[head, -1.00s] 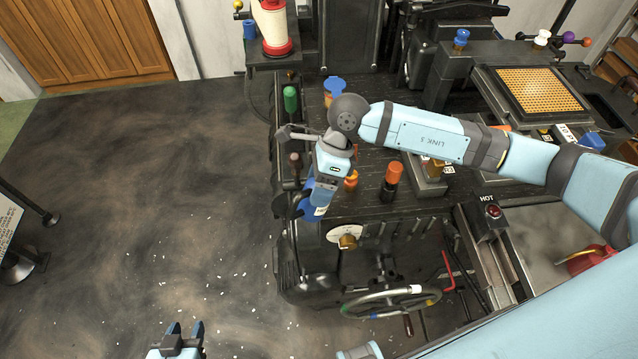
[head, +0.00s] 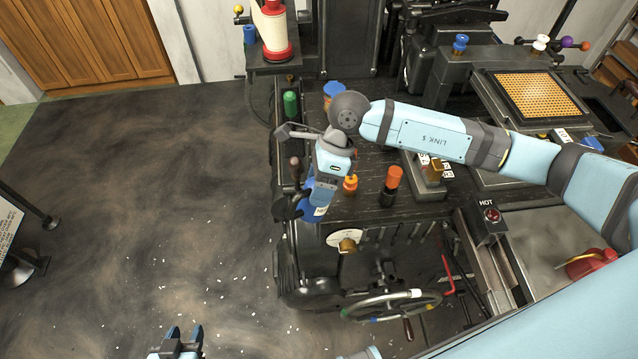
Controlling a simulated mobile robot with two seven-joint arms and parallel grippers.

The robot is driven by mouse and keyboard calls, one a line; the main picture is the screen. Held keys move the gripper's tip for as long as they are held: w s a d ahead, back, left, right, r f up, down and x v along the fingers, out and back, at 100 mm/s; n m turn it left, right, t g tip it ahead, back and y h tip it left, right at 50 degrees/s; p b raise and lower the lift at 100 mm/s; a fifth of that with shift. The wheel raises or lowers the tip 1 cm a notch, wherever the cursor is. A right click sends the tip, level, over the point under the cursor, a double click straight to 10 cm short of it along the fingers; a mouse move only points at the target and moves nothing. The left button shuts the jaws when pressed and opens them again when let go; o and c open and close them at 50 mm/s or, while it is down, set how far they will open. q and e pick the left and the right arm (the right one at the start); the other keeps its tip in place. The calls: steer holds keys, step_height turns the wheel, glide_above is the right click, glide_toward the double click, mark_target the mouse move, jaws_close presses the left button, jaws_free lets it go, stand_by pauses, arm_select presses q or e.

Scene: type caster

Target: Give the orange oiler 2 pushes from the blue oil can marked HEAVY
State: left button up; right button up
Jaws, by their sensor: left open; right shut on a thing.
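My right gripper (head: 299,204) is shut on the blue oil can (head: 317,209), at the front left edge of the dark machine bed. The can has a pale label too small to read, and the gripper and wrist hide part of it. A small orange oiler (head: 351,184) stands on the bed just right of the can; the wrist is close above it. I cannot tell whether the can touches the oiler. My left gripper (head: 184,335) is open and empty, low over the floor at the bottom of the view.
A black bottle with an orange cap (head: 391,185) stands right of the oiler. Behind the wrist is another blue-topped item (head: 333,90). A green knob (head: 290,103) is at the bed's left edge, and a handwheel (head: 390,304) is below. The floor at left is open.

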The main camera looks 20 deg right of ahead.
steer(key=shift+f+b, duration=0.8)
steer(key=shift+f, duration=0.15)
steer(key=shift+r, duration=0.1)
stand_by(0.5)
steer(key=shift+r+p, duration=0.45)
steer(key=shift+r, duration=0.6)
steer(key=shift+r, duration=0.1)
steer(key=shift+r+p, duration=1.05)
steer(key=shift+r, duration=1.35)
